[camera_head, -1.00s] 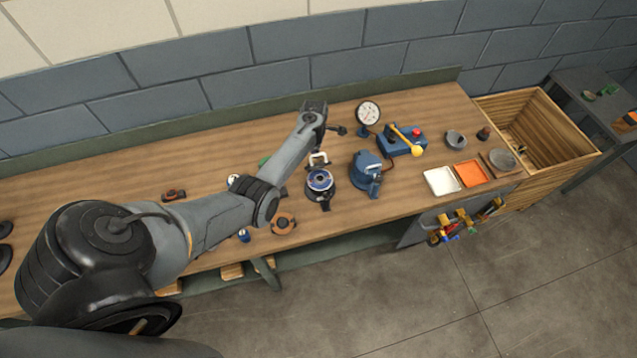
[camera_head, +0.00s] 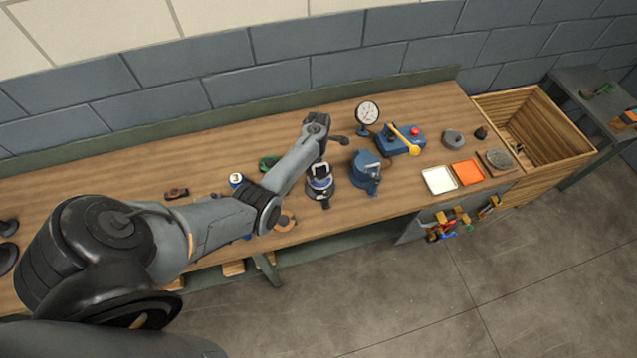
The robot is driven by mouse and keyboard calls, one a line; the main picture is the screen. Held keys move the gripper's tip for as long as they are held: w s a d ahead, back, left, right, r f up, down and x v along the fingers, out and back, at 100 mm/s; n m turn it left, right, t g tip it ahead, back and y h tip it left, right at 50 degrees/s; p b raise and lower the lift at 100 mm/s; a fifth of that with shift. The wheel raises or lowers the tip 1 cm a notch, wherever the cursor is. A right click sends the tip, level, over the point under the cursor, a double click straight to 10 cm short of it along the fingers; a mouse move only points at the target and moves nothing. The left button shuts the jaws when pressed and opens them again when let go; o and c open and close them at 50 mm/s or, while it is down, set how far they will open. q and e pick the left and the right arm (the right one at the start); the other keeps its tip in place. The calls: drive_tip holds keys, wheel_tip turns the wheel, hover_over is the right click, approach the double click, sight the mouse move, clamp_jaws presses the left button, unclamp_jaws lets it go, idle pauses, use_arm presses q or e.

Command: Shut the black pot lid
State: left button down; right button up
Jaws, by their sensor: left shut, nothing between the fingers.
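The black pot (camera_head: 322,193) stands on the workbench near the middle of the head view. Its dark body shows below a round blue and pale top. My left arm reaches over the bench from the left, and its dark wrist bends down behind the pot. My left gripper (camera_head: 320,171) is shut and empty, low over the pot's far upper side. It covers part of the pot's top, so I cannot tell the lid's angle or whether the fingers touch it. My right gripper is not in view.
A blue casing (camera_head: 366,172) stands close to the right of the pot. Behind it are a dial gauge (camera_head: 367,113) and a blue lever box (camera_head: 398,142). White (camera_head: 439,180) and orange (camera_head: 468,172) trays lie farther right. A numbered tin (camera_head: 237,180) stands left.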

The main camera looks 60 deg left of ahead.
use_arm(q)
wheel_tip(320, 180, up, 9)
drive_tip(key=a+p, duration=0.1)
drive_tip(key=p, duration=0.4)
drive_tip(key=shift+w+a+p, duration=0.15)
drive_tip(key=shift+w+p, duration=0.1)
drive_tip(key=shift+p, duration=0.15)
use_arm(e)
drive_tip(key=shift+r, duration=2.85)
